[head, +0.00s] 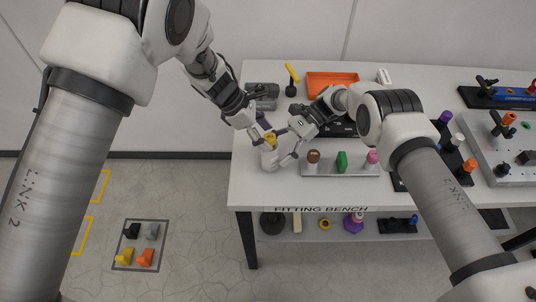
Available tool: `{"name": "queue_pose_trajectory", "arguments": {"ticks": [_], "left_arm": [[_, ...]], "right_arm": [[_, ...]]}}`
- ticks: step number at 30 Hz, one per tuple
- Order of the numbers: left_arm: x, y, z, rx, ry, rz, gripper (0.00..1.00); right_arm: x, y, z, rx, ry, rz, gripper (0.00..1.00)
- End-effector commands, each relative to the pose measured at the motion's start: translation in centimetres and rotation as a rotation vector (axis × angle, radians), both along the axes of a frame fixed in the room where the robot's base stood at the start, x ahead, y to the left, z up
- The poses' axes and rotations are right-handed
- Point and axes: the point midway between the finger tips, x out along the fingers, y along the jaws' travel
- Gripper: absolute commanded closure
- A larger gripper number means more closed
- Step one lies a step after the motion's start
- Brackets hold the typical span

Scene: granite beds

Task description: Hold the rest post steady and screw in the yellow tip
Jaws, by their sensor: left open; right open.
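The rest post appears to be the pale upright piece (269,158) at the front left of the fitting bench. The yellow tip (270,138) shows at its top; I cannot tell how far it is screwed in. My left gripper (260,135) is open, just above and left of the yellow tip. My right gripper (284,147) is open, with its fingers spread close to the right side of the post and tip. Whether either gripper touches them is too small to tell.
A grey plate (318,172) holding brown, green and pink pieces lies right of the post. An orange tray (331,82) and a yellow-topped piece on a black base (291,80) stand behind. The bench's front left corner is clear.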

Motion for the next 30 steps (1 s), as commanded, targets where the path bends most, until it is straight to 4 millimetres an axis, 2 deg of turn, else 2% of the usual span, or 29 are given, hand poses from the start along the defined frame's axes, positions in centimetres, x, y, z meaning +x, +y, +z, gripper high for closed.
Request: {"name": "queue_pose_trajectory", "arguments": {"ticks": [6,14,15,19,20,30], "left_arm": [[0.0,0.0,0.0,0.000,0.000,0.000,0.38],[0.0,0.0,0.0,0.000,0.000,0.000,0.38],[0.0,0.0,0.0,0.000,0.000,0.000,0.38],[0.0,0.0,0.0,0.000,0.000,0.000,0.38],[0.0,0.0,0.0,0.000,0.000,0.000,0.38],[0.0,0.0,-0.3,0.000,0.000,0.000,0.38]], "right_arm": [[-0.9,1.4,-0.9,-0.001,-0.001,-0.001,0.29],[-1.0,1.5,-1.0,0.000,-0.001,-0.002,0.29],[-1.0,1.5,-1.0,0.000,-0.001,-0.002,0.43],[-1.0,1.5,-1.0,0.000,-0.001,-0.002,0.89],[-1.0,1.5,-1.0,0.000,-0.001,-0.002,0.92],[-1.0,1.4,-1.2,-0.001,-0.001,-0.001,0.92]]}}
